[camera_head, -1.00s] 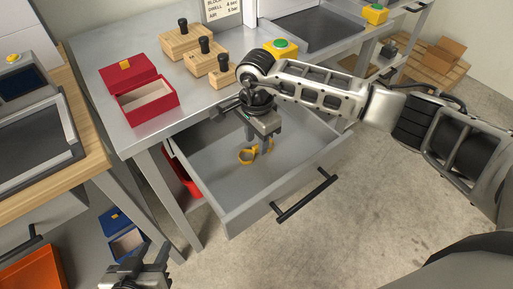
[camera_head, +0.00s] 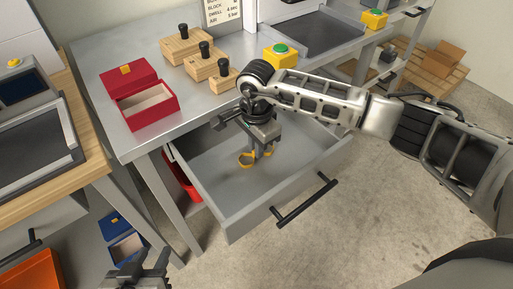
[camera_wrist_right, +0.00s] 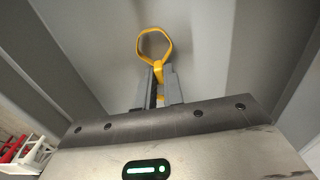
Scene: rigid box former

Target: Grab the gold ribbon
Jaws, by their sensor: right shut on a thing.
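The gold ribbon (camera_head: 246,160) is a small yellow loop inside the open grey drawer (camera_head: 215,190). My right gripper (camera_head: 262,150) reaches down into the drawer and is shut on the ribbon. In the right wrist view the ribbon's loop (camera_wrist_right: 154,36) stands out beyond the fingertips, and its lower part is pinched between the fingers (camera_wrist_right: 160,82). Whether the ribbon still touches the drawer floor I cannot tell. My left gripper (camera_head: 140,268) is at the bottom edge of the head view, apart from the ribbon, and its fingers do not show clearly.
On the metal table (camera_head: 100,60) are an open red box (camera_head: 148,105), several wooden blocks with black knobs (camera_head: 203,60) and a green button on a yellow housing (camera_head: 281,55). The drawer walls surround my right gripper. A blue box (camera_head: 122,245) sits low at left.

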